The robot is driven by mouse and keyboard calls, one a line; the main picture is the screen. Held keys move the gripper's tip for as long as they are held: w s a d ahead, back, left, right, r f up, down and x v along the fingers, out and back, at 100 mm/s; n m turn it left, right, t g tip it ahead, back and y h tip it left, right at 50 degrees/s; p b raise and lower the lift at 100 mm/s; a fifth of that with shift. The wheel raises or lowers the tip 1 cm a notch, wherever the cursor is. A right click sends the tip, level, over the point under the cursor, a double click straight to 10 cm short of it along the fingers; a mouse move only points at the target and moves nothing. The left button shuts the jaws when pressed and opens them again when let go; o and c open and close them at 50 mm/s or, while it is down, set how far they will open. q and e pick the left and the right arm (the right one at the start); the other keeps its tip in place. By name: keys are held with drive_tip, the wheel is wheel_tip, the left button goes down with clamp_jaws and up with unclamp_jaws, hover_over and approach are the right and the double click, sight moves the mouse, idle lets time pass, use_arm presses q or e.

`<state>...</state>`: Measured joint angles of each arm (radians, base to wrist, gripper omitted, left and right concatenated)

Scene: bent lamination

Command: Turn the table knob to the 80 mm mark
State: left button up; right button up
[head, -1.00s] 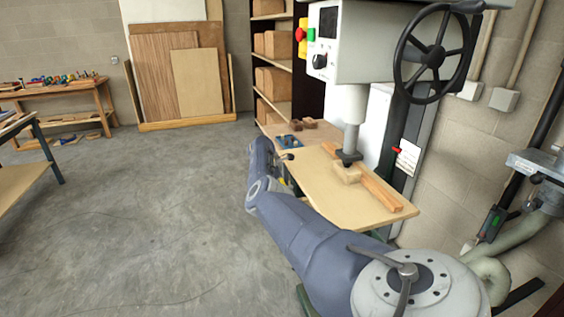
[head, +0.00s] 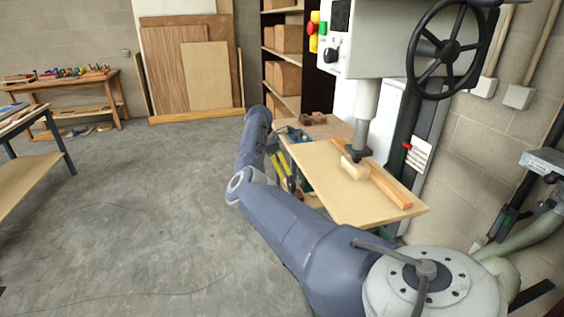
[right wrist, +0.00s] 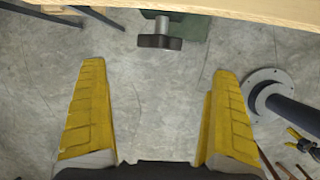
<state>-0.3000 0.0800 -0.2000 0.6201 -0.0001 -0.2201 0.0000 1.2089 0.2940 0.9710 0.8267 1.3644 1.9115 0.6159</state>
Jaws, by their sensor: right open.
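The dark table knob (right wrist: 160,41) shows in the right wrist view on a short metal shaft under the table edge. It lies beyond the fingertips, between the lines of the two fingers and apart from both. My right gripper (right wrist: 154,75) is open and empty, with its yellow fingers spread wide. In the head view my right gripper (head: 288,168) is beside the left edge of the machine table (head: 335,200). I cannot make out the knob there, and no 80 mm mark is readable. My left gripper is out of view.
A press head with a black handwheel (head: 447,45) stands above the table. A light block (head: 354,168) and a wooden strip (head: 391,190) lie on the table. A shelf with boxes (head: 287,75) stands behind. The floor to the left is open.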

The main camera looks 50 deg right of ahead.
drive_tip(key=m+t+h, duration=0.1)
drive_tip(key=t+h, duration=0.2)
approach(290, 181)
drive_tip(key=x, duration=1.3)
drive_tip(key=shift+w, duration=0.2)
idle(0.8)
drive_tip(key=shift+c, duration=0.6)
drive_tip(key=c, duration=1.1)
